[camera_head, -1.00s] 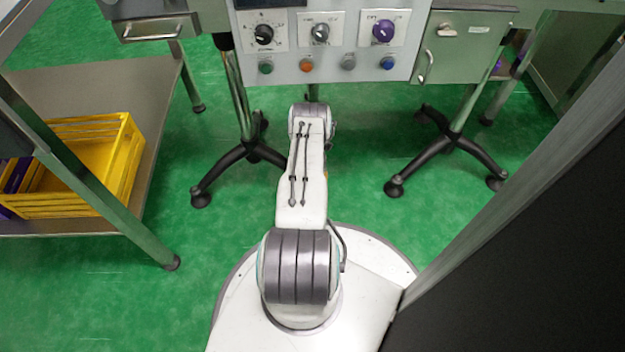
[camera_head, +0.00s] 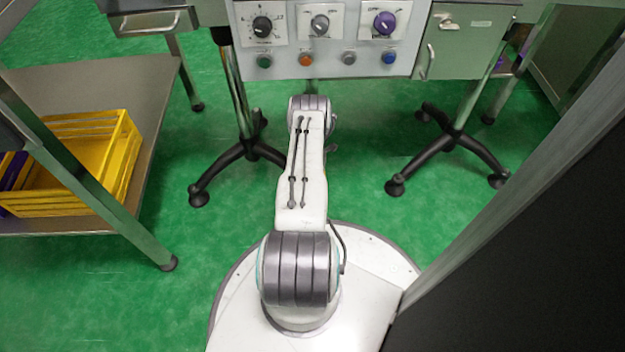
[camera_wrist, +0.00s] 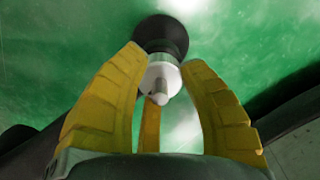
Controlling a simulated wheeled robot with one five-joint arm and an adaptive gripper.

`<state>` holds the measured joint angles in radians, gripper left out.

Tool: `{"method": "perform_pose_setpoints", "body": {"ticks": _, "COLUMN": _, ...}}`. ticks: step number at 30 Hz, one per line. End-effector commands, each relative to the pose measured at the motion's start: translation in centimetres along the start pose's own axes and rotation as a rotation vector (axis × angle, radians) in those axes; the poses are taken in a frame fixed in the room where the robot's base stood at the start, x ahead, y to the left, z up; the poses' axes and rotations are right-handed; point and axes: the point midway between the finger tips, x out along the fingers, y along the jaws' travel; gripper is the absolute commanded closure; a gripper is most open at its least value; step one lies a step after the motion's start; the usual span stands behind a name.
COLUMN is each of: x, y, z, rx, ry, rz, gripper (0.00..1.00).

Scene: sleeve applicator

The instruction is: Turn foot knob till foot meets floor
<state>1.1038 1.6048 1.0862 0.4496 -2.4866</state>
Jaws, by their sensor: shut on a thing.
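In the wrist view, my gripper (camera_wrist: 164,62) has its yellow fingers closed around a pale foot knob (camera_wrist: 160,80). The black round foot (camera_wrist: 162,36) is just beyond the knob, over the green floor. Whether this foot touches the floor cannot be told. In the head view, my arm reaches forward under the machine's control panel (camera_head: 325,70), and my gripper and the held knob are hidden. The machine's stands have dark splayed legs with black feet, such as the left foot (camera_head: 198,198) and the right foot (camera_head: 394,187).
A steel shelf table (camera_head: 110,85) with a yellow crate (camera_head: 125,165) stands at the left. A grey post (camera_head: 520,170) and dark panel fill the right side. Green floor (camera_head: 345,190) is open between the stands.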

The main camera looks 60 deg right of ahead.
Motion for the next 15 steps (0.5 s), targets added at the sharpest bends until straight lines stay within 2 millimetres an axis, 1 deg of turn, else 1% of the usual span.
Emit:
{"method": "perform_pose_setpoints", "body": {"ticks": 1, "x": 0.32, "y": -0.17, "z": -0.30, "rx": 0.008, "ry": 0.006, "rz": -0.004, "gripper": 0.94}}
{"method": "perform_pose_setpoints", "body": {"ticks": 9, "x": 0.29, "y": -0.19, "z": -0.36, "rx": 0.010, "ry": 0.007, "rz": -0.005, "gripper": 0.94}}
{"method": "perform_pose_setpoints", "body": {"ticks": 10, "x": 0.30, "y": -0.19, "z": -0.36, "rx": 0.010, "ry": 0.007, "rz": -0.005, "gripper": 0.59}}
{"method": "perform_pose_setpoints", "body": {"ticks": 15, "x": 0.21, "y": -0.12, "z": -0.25, "rx": 0.010, "ry": 0.004, "rz": -0.003, "gripper": 0.44}}
